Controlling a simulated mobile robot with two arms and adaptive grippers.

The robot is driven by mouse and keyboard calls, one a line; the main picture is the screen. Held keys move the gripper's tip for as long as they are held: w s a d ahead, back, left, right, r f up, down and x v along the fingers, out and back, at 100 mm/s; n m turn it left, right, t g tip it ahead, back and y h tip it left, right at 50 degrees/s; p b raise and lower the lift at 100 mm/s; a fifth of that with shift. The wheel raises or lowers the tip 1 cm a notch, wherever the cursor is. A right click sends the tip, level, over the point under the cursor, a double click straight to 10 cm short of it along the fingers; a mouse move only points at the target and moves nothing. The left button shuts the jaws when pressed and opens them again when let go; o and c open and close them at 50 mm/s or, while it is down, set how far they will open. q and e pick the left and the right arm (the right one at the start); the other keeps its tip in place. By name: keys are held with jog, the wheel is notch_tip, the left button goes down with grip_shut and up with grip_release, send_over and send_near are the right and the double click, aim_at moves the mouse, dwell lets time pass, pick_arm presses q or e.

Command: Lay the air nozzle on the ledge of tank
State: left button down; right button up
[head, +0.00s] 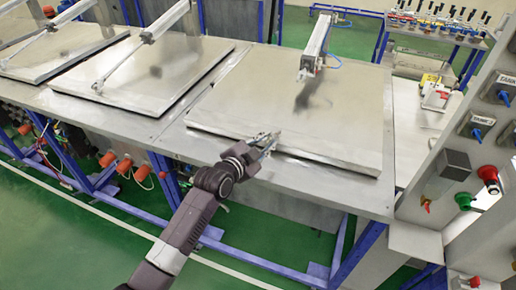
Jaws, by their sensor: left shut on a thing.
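My left gripper (268,142) is at the front edge of the nearest tank's lid, over the tank's front ledge (215,139). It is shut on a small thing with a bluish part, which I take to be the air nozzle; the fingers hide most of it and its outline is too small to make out. I cannot tell whether it touches the ledge or the lid. The tank's large grey metal lid (300,88) lies flat and closed. My right gripper is not in view.
A pneumatic cylinder (315,42) stands on the lid. More closed lids (160,72) lie to the left. A control panel with a red button (487,173) and blue switches stands at the right. A rack of tools (436,22) is at the back right.

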pick_arm(q)
jog(key=shift+w+d, duration=0.1)
jog(key=shift+d, duration=0.15)
jog(key=f+b, duration=0.1)
jog(key=b, duration=0.4)
send_over(267, 169)
notch_tip(267, 169, down, 4)
jog(key=shift+w+f, duration=0.1)
jog(key=shift+f, duration=0.05)
notch_tip(267, 169, down, 2)
jog(key=shift+d+f+b, duration=0.1)
jog(key=shift+f+b, duration=0.1)
jog(key=shift+b, duration=0.85)
jog(key=shift+f+b, duration=0.6)
jog(key=shift+f, duration=0.15)
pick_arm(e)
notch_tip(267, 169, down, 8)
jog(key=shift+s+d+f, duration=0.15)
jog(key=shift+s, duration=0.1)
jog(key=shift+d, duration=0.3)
